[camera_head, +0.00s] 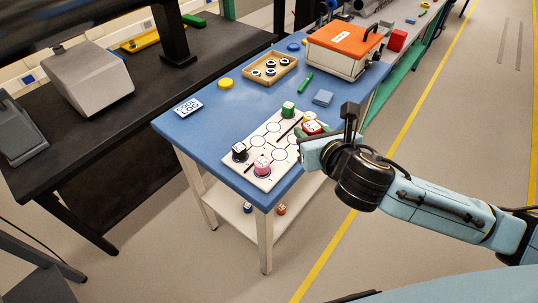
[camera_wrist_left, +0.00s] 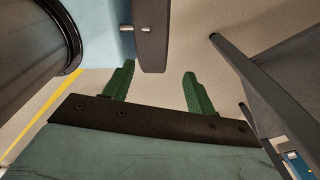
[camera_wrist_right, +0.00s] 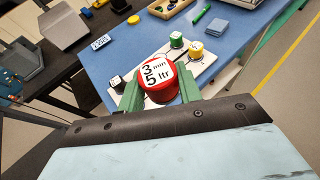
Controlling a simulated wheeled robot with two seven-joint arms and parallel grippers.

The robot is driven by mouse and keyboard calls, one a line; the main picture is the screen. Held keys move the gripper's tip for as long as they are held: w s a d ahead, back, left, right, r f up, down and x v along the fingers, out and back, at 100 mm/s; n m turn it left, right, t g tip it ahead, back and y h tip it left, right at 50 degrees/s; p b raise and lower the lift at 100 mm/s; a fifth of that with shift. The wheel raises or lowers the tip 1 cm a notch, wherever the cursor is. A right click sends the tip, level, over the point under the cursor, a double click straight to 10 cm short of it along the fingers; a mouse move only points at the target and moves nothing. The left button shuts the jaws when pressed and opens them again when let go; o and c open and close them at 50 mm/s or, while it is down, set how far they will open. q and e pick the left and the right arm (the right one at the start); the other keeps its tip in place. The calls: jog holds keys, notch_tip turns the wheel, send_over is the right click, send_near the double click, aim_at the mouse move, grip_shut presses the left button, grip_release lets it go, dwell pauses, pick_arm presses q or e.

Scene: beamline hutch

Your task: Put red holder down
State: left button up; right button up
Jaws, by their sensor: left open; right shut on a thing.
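A red holder (camera_head: 312,127) with a white top is between the fingers of my right gripper (camera_wrist_right: 160,91), which is shut on it. In the right wrist view the red holder (camera_wrist_right: 160,80) shows a label reading "3 min 5 ltr". It is over the right side of a white board (camera_head: 268,146) with printed circles; I cannot tell whether it touches the board. A green holder (camera_head: 288,109), a black holder (camera_head: 240,152), a pink holder (camera_head: 262,165) and a partly hidden yellow holder (camera_head: 309,117) stand on the board. My left gripper (camera_wrist_left: 157,85) is open and empty, away from the table.
The blue table (camera_head: 215,118) also holds a wooden tray (camera_head: 270,72) of round pieces, a yellow disc (camera_head: 226,84), a green pen (camera_head: 305,83), a blue block (camera_head: 323,98), a sign (camera_head: 187,108) and an orange-lidded box (camera_head: 340,45). A black bench (camera_head: 105,135) stands left.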

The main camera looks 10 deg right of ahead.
jog(key=w+a+f+n+y+p, duration=0.1)
jog(key=w+a+f+n+y, duration=0.1)
jog(key=w, duration=0.2)
jog(key=n+g+y, duration=0.1)
jog(key=n+y, duration=0.1)
send_over(280, 155)
notch_tip(280, 155, down, 8)
jog(key=shift+f, duration=0.6)
pick_arm(q)
jog(key=shift+w+b, duration=0.75)
jog(key=shift+w, duration=0.1)
pick_arm(e)
jog(key=shift+f, duration=1.65)
jog(key=shift+f, duration=0.1)
jog(key=o, duration=0.7)
pick_arm(q)
jog(key=shift+f, duration=0.1)
